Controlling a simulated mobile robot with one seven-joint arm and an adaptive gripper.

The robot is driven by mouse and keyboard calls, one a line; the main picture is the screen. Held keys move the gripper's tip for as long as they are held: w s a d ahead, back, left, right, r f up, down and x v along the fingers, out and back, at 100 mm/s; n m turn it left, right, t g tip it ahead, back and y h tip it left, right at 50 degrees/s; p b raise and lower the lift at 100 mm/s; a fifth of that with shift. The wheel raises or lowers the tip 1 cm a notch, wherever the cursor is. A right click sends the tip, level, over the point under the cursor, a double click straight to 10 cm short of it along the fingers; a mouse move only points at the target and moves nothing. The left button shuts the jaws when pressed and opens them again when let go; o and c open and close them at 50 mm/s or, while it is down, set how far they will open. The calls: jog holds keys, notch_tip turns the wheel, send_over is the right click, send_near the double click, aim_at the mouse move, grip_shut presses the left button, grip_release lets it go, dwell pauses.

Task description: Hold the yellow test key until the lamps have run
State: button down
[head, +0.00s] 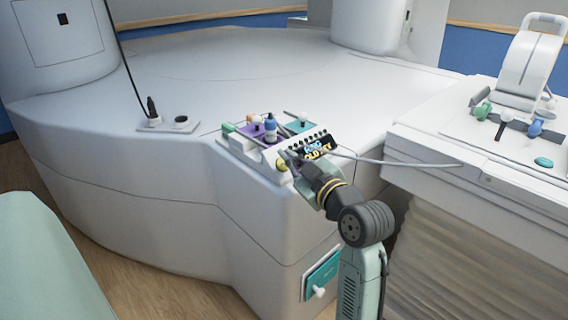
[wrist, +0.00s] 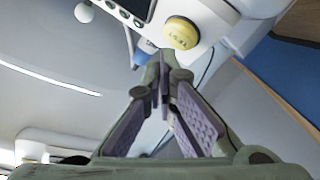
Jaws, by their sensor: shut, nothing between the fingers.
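The yellow test key (wrist: 181,33) is a round yellow button with small lettering on the white console, just beyond my fingertips in the wrist view. In the head view the yellow key (head: 282,164) shows at the console's front corner, partly beside my gripper (head: 291,155). My gripper (wrist: 160,62) is shut and empty, its tips close to the key's lower left edge. I cannot tell whether they touch it. A row of dark round spots (head: 308,137), perhaps the lamps, runs above a small dark display (head: 320,147) with blue and yellow text. None looks lit.
The white console (head: 240,146) carries a purple panel, a teal panel and several knobs, including a blue one (head: 270,125). A black stick (head: 152,110) stands at the left.

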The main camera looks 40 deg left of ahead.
jog(key=shift+f, duration=0.1)
jog(key=shift+a+f+b, duration=0.2)
jog(key=shift+a+b, duration=0.1)
jog(key=shift+a+f+b, duration=0.3)
jog(key=shift+f, duration=0.05)
dwell(1.8)
dwell(2.9)
jog(key=shift+d+r+p, duration=0.3)
jog(key=shift+d+r, duration=0.3)
jog(key=shift+r, duration=0.05)
jog(key=d+r+p, duration=0.2)
jog(key=d+r, duration=0.1)
jog(key=shift+s+d+r, duration=0.1)
jog(key=shift+d+r, duration=0.15)
jog(key=shift+r, duration=0.05)
dwell(0.6)
